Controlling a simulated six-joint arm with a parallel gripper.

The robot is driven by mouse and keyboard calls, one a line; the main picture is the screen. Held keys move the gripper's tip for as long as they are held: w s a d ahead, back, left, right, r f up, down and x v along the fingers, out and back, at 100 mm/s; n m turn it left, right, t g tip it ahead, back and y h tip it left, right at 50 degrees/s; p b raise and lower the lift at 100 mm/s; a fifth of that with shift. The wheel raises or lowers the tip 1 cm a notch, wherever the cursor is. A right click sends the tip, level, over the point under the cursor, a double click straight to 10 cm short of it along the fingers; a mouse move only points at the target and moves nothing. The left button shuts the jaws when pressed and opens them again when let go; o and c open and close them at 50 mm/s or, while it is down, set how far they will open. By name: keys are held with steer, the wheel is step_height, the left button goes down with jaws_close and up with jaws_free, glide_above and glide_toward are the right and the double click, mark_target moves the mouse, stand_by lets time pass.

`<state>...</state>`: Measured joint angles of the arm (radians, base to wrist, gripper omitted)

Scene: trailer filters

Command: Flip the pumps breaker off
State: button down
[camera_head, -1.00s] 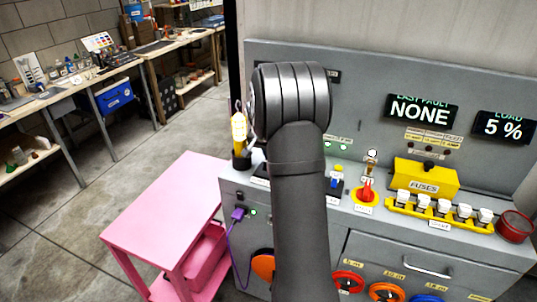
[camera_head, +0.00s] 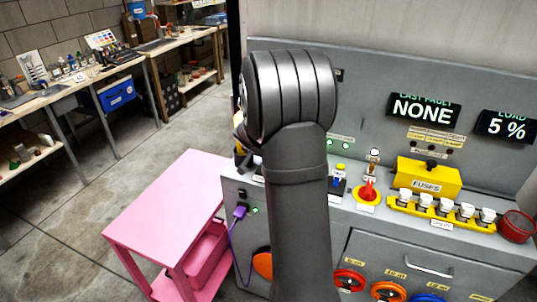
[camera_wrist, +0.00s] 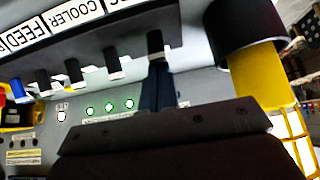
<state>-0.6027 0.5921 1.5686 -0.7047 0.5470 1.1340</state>
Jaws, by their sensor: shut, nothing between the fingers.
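In the wrist view, several black breaker levers stand in a row along a dark panel strip (camera_wrist: 140,22). In the head view my arm hides the gripper and the breakers.
A yellow object with a dark round top (camera_wrist: 262,80) stands close on the right in the wrist view. A red knob (camera_head: 368,190), a yellow fuse box (camera_head: 428,175) and white fuses (camera_head: 445,205) occupy the panel's right. A pink cart (camera_head: 165,205) stands at left.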

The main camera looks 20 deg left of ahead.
stand_by(0.3)
steer(key=shift+w+f, duration=0.35)
steer(key=shift+w, duration=0.4)
steer(key=shift+w+r, duration=0.1)
steer(key=shift+w, duration=0.05)
steer(key=w, duration=0.1)
steer(key=w+r, duration=0.1)
steer(key=w, duration=0.1)
steer(key=shift+w+r, duration=0.15)
steer(key=shift+r, duration=0.05)
steer(key=s+r, duration=0.4)
steer(key=s, duration=0.5)
steer(key=shift+r, duration=0.3)
steer(key=shift+w, duration=0.15)
